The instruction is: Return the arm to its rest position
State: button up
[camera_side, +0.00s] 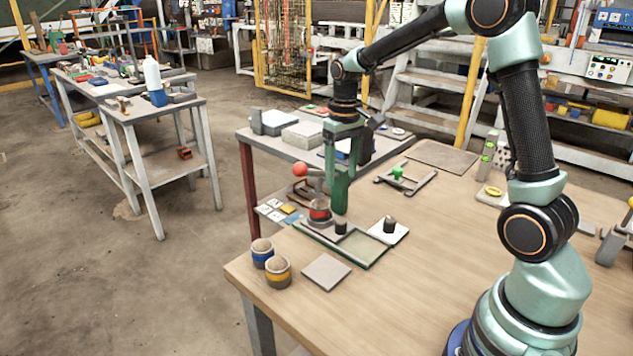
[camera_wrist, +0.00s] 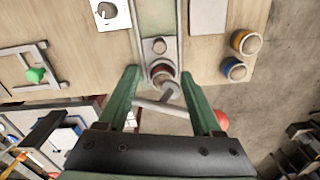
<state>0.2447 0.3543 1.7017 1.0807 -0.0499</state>
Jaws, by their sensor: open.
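My gripper (camera_side: 338,200) has green fingers and points down over the far left part of the wooden table (camera_side: 440,270). In the wrist view my gripper (camera_wrist: 160,78) has its two fingers wide apart, with nothing clamped between them. A lever with a red ball (camera_side: 300,169) on its end rises from a dark red round base (camera_side: 319,213) beside the fingers. In the wrist view the base (camera_wrist: 162,70) lies between the fingertips and the red ball (camera_wrist: 221,120) is partly hidden by the right finger. I cannot tell whether a finger touches the lever.
A green-edged tray (camera_side: 372,262) lies below my gripper, with a dark knob on a white plate (camera_side: 401,233) beside it. Blue-banded (camera_side: 262,252) and yellow-banded (camera_side: 278,273) jars and a grey square plate (camera_side: 326,272) stand near the left edge. The table's front middle is clear.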

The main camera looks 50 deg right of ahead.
jog(key=s+a+r+n+t, duration=0.1)
jog(key=s+a+r+t, duration=0.1)
jog(key=s+a+r, duration=0.2)
jog(key=s+a+r+n+t, duration=0.1)
jog(key=s+a+r+t, duration=0.2)
jog(key=s+a, duration=0.3)
jog(key=s+r, duration=0.1)
jog(key=s, duration=0.2)
jog(key=shift+s+a+r+t, duration=0.2)
jog(key=shift+a+r+t, duration=0.05)
jog(key=shift+r+t, duration=0.05)
